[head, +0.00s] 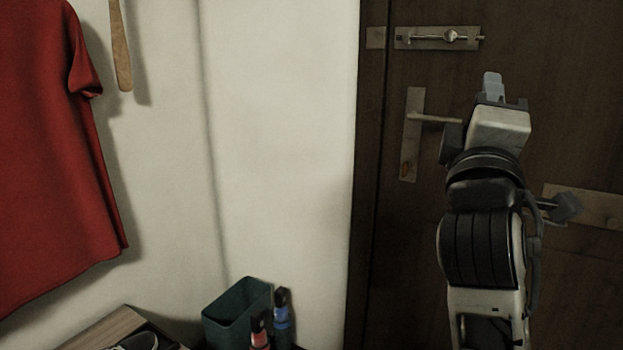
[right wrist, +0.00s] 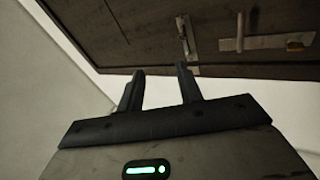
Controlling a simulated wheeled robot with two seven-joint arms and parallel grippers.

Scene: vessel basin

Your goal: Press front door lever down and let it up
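The front door lever (head: 437,119) is a light metal handle on an upright plate (head: 410,150). It points right and looks about level in the head view. The lever (right wrist: 240,30) and its plate (right wrist: 268,42) also show in the right wrist view, turned sideways. My right gripper (head: 492,85) is in front of the door, to the right of the lever; its arm partly overlaps the lever's free end. In the right wrist view its two fingers (right wrist: 159,85) are apart with nothing between them, clear of the lever. My left gripper is not in view.
A sliding bolt (head: 440,38) sits above the lever on the dark door (head: 570,110). Another metal plate (head: 590,206) is lower right. A red shirt (head: 55,160) hangs left. A green bin (head: 238,312) and bottles (head: 282,320) stand below the pale wall.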

